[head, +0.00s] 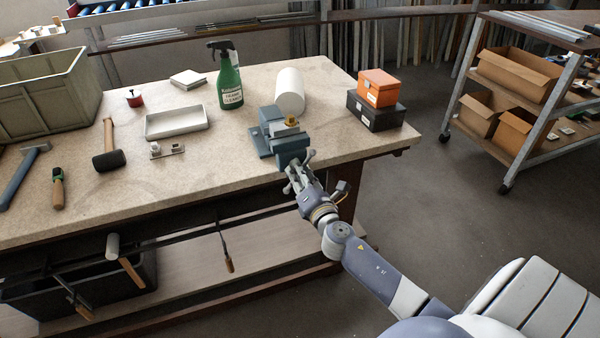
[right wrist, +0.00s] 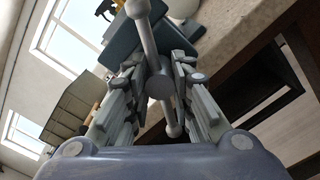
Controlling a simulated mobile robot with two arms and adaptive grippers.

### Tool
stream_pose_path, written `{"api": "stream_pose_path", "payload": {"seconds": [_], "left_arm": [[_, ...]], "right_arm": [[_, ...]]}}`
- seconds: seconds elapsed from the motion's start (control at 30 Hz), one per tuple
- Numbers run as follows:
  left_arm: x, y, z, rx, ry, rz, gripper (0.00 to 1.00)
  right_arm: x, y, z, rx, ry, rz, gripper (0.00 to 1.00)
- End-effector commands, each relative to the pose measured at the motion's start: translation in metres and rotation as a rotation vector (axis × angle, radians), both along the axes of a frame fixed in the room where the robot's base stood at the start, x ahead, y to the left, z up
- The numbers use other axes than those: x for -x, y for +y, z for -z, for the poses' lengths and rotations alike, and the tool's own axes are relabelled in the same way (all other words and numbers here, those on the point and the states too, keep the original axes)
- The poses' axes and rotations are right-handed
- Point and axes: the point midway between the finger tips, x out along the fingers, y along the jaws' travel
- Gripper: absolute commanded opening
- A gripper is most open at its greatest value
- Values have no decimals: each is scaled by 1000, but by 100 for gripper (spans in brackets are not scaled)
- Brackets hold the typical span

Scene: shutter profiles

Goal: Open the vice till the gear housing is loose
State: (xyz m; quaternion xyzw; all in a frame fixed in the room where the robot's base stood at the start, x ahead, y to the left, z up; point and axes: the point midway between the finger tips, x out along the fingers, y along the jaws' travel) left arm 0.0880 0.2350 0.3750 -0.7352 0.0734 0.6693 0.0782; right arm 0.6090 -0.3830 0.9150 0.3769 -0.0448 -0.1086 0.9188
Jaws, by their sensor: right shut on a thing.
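The blue-grey vice (head: 291,150) stands at the front edge of the workbench (head: 210,164), in the middle of the head view. The gear housing (head: 291,122), small and yellowish, sits at the vice jaws; the vice partly hides it. My right gripper (head: 296,178) is at the front of the vice, shut on its handle. In the right wrist view the handle bar (right wrist: 147,42), with a ball end, runs between the two fingers, and the vice body (right wrist: 124,45) lies just beyond. I cannot tell from these views whether the housing is clamped. My left gripper is out of view.
A shelf trolley (head: 520,85) stands at right.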

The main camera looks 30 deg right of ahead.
Motion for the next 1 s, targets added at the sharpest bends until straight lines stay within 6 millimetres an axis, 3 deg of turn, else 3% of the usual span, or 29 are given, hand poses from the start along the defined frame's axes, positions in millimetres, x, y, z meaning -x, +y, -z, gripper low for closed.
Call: {"api": "stream_pose_path", "payload": {"seconds": [0.43,0.47,0.53,1.0], "left_arm": [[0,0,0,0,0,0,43],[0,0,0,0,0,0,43],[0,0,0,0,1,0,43],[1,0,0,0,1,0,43]], "right_arm": [[-1,-1,-3,14,-2,1,0],[-1,-1,-3,14,-2,1,24],[-1,-1,-3,13,-3,1,40],[0,0,-1,11,0,1,43]]}}
